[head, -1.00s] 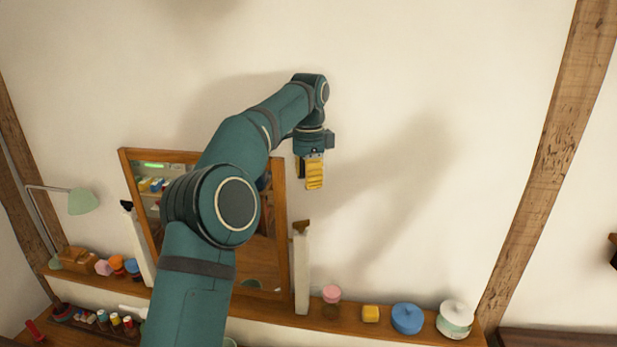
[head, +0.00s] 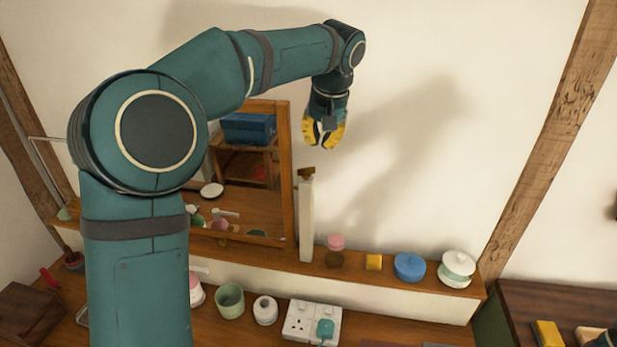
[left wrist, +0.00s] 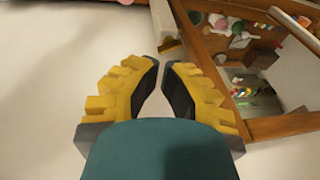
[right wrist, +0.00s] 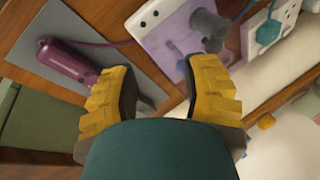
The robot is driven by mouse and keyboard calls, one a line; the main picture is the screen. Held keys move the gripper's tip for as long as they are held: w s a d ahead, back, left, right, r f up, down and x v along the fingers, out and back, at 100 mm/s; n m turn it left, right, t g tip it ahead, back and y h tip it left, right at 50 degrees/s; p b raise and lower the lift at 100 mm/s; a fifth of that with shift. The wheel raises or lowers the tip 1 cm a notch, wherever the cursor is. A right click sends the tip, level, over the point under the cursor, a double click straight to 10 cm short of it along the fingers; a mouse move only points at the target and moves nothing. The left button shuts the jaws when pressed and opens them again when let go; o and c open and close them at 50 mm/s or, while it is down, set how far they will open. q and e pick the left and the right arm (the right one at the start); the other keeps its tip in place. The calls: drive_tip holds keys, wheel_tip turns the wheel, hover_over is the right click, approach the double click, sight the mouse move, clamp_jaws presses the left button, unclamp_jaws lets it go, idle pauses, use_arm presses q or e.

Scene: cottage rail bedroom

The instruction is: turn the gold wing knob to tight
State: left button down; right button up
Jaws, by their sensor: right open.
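The framed mirror (head: 290,170) stands on the wall shelf, with a pale post (head: 306,220) at its right side. A small brown-gold piece (head: 307,171) on top of the post looks like the wing knob; its wings are too small to make out. In the left wrist view a similar piece (left wrist: 171,46) shows at the post's end, beyond the fingertips. My left gripper (head: 323,147) is partly open and empty, above and slightly right of the post, touching nothing. My right gripper (right wrist: 160,78) is open and empty over the lower right surface.
The shelf holds a pink-lidded jar (head: 335,250), a yellow block (head: 373,262), a blue pot (head: 409,266) and a white-green pot (head: 456,268). Below are a green cup (head: 230,300) and a socket block (head: 312,320). A purple tool (right wrist: 68,60) lies under my right gripper.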

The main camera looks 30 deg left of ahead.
use_arm(q)
drive_tip(key=s+d+f+n+t, duration=0.1)
drive_tip(key=s+d+f+n, duration=0.1)
drive_tip(key=s+n, duration=0.25)
drive_tip(key=n, duration=0.1)
approach(303, 181)
wheel_tip(303, 181, down, 6)
drive_tip(key=d, duration=0.1)
drive_tip(key=shift+w+a+y, duration=0.3)
drive_tip(key=shift+w+a, duration=0.15)
drive_tip(key=shift+w+a+m+t, duration=0.15)
drive_tip(key=shift+a+m+t, duration=0.25)
drive_tip(key=shift+m, duration=0.25)
drive_tip(key=shift+a+m+h, duration=0.15)
drive_tip(key=shift+m+h, duration=0.25)
drive_tip(key=shift+m, duration=0.2)
drive_tip(key=shift+a+b, duration=0.2)
drive_tip(key=shift+b, duration=0.25)
drive_tip(key=shift+r, duration=0.1)
drive_tip(key=shift+a+r, duration=0.1)
drive_tip(key=shift+a, duration=0.1)
idle(1.1)
